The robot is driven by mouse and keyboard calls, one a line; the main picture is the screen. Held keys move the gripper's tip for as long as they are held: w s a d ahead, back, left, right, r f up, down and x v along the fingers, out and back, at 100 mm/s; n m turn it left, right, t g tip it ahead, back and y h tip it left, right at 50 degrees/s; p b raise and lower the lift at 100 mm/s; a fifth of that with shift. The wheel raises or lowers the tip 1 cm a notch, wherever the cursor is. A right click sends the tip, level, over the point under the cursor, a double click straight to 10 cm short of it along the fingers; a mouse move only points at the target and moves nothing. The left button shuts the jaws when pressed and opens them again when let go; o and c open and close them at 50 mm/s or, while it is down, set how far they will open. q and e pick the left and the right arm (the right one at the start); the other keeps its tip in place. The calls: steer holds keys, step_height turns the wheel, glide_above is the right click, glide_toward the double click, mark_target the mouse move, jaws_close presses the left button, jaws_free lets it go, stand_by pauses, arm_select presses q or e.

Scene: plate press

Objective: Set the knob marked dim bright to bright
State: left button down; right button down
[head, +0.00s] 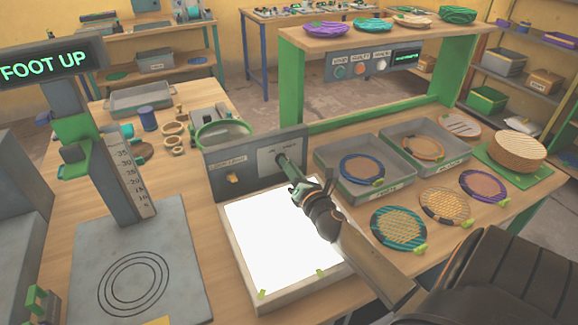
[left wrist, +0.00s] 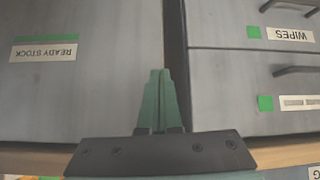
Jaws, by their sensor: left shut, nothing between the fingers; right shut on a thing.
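A grey panel (head: 212,158) stands at the back of the lit white light box (head: 280,240) in the head view. On its right part is a pale plate (head: 268,163) with small print that I cannot read surely. Which way the knob points cannot be made out. My left gripper (left wrist: 157,98) shows in the left wrist view, shut and empty, before grey cabinet fronts.
Grey trays (head: 335,187) and several woven plates (head: 398,228) stand to the right. A press (head: 140,290) with a FOOT UP display (head: 45,68) stands left. Drawers (left wrist: 250,90) fill the left wrist view's right.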

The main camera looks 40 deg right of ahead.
steer(key=c, duration=0.9)
jaws_free()
steer(key=shift+o, duration=0.2)
steer(key=b+v, duration=0.1)
steer(key=v, duration=1.1)
steer(key=shift+s+b, duration=0.3)
steer(key=shift+b, duration=0.1)
